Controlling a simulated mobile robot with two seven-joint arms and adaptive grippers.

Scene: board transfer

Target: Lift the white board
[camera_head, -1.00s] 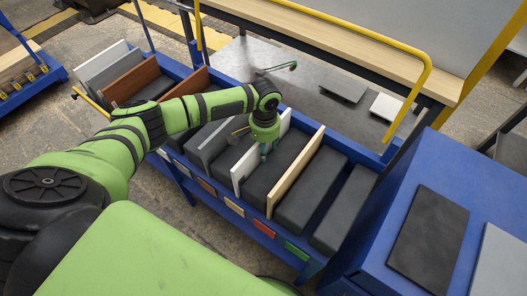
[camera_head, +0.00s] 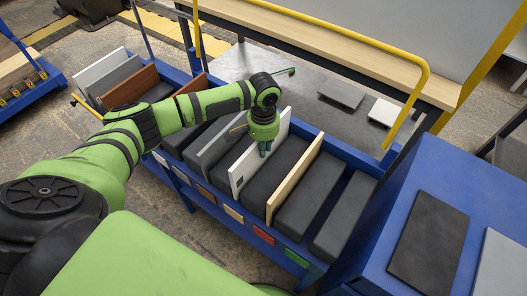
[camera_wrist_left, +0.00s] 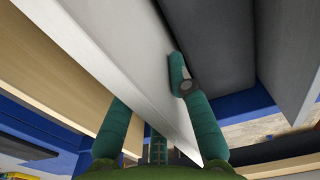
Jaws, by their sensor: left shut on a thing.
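The white board (camera_head: 244,172) stands on edge in the blue rack among dark padded blocks, left of a light wooden board (camera_head: 295,178). My left gripper (camera_head: 265,150) reaches down from above and is shut on the white board near the middle of its upper edge. In the left wrist view, the white board (camera_wrist_left: 125,65) runs diagonally between the green fingers of the left gripper (camera_wrist_left: 152,108); one finger is partly hidden behind it. I cannot clearly see whether the board's lower edge is clear of the rack. My right gripper is not in view.
A grey board (camera_head: 215,140) stands to the left, with brown boards (camera_head: 130,88) farther left. The blue rack wall (camera_head: 365,162) closes off the back. A yellow rail (camera_head: 418,85) rises behind the rack. A blue cabinet (camera_head: 385,205) stands at the right.

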